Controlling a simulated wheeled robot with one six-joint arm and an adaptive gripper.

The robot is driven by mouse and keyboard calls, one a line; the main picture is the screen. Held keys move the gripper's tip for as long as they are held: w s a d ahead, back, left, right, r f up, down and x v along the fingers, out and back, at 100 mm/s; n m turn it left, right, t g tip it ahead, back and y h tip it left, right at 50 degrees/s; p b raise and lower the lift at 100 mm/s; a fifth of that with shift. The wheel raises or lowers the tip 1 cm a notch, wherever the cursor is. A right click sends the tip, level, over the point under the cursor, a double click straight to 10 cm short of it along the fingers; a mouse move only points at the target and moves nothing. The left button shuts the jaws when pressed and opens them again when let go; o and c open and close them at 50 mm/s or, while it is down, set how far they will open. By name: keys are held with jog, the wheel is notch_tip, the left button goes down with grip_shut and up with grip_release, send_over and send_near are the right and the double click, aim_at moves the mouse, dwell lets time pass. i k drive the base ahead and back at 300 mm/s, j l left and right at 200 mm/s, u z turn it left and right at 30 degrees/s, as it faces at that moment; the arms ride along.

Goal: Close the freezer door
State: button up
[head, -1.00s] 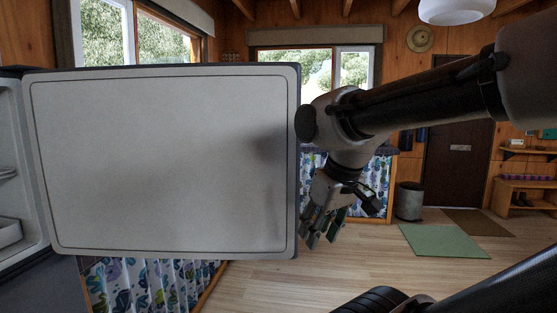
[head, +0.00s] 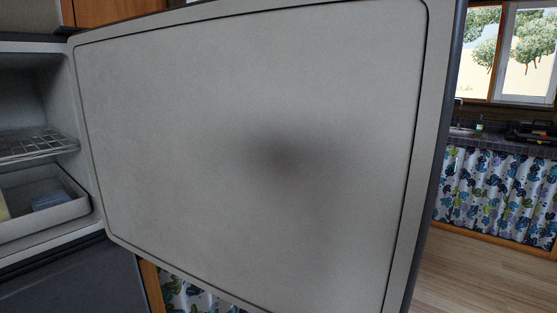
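The freezer door (head: 200,150) stands wide open and fills most of the head view, its pale inner panel facing me. Its dark outer edge (head: 440,160) runs down the right side. The door joins the freezer compartment (head: 30,95) at the left, where a wire shelf (head: 35,145) and a drawer (head: 40,205) show inside. A soft dark shade lies on the middle of the panel. My gripper is not in the view, so its state is hidden.
A dark lower appliance front (head: 70,280) is below the freezer. Right of the door are a counter (head: 500,140), a patterned curtain (head: 495,190) and a window (head: 510,50). Bare wooden floor (head: 470,280) shows at the lower right.

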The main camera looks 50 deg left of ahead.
aim_at(266, 155)
jog(key=i+u, duration=0.2)
jog(key=i, duration=0.35)
jog(key=i+l+u, duration=0.15)
jog(key=i, duration=0.45)
jog(key=i+j+u, duration=0.2)
jog(key=u, duration=0.3)
jog(key=i+u, duration=0.75)
jog(key=u, duration=0.25)
jog(key=i+l+u, duration=0.2)
jog(key=u, duration=0.3)
jog(key=i+u, duration=0.15)
jog(key=u, duration=0.25)
jog(key=i+u, duration=0.1)
jog(key=u, duration=0.3)
jog(key=i+u, duration=0.15)
jog(key=u, duration=0.3)
jog(key=i+l+u, duration=0.1)
jog(key=u, duration=0.3)
jog(key=l+u, duration=0.2)
jog(key=u, duration=0.85)
jog(key=k+l+z, duration=0.15)
jog(key=k+l, duration=0.3)
jog(key=k, duration=0.2)
